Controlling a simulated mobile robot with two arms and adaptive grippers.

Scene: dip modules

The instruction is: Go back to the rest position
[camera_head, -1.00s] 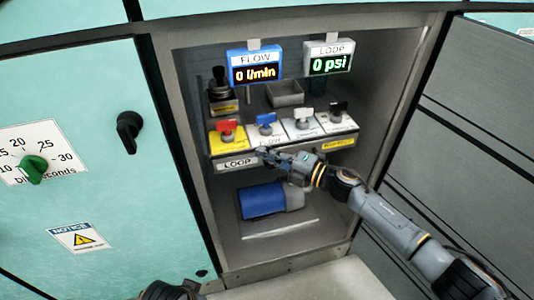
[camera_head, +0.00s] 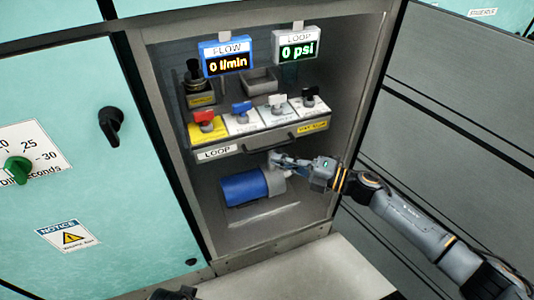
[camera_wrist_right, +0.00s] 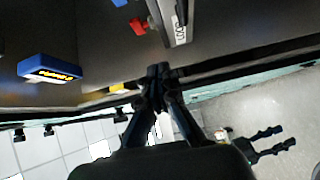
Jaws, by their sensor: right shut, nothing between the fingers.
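My right gripper (camera_head: 275,160) is shut and empty in the head view. It is in front of the open cabinet bay, below the valve panel's front edge and over the blue pump's grey end. The right wrist view shows its fingers (camera_wrist_right: 158,75) closed together with nothing between them. My right arm reaches in from the lower right. A small dark part of my left arm shows at the bottom edge of the head view; its gripper cannot be made out.
The valve panel (camera_head: 220,153) carries red (camera_head: 204,117), blue (camera_head: 241,108), white (camera_head: 280,101) and black (camera_head: 310,93) handles. The blue pump (camera_head: 244,187) lies below. FLOW (camera_head: 227,58) reads 0 l/min; LOOP (camera_head: 297,46) reads 0 psi. Cabinet walls flank the bay.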

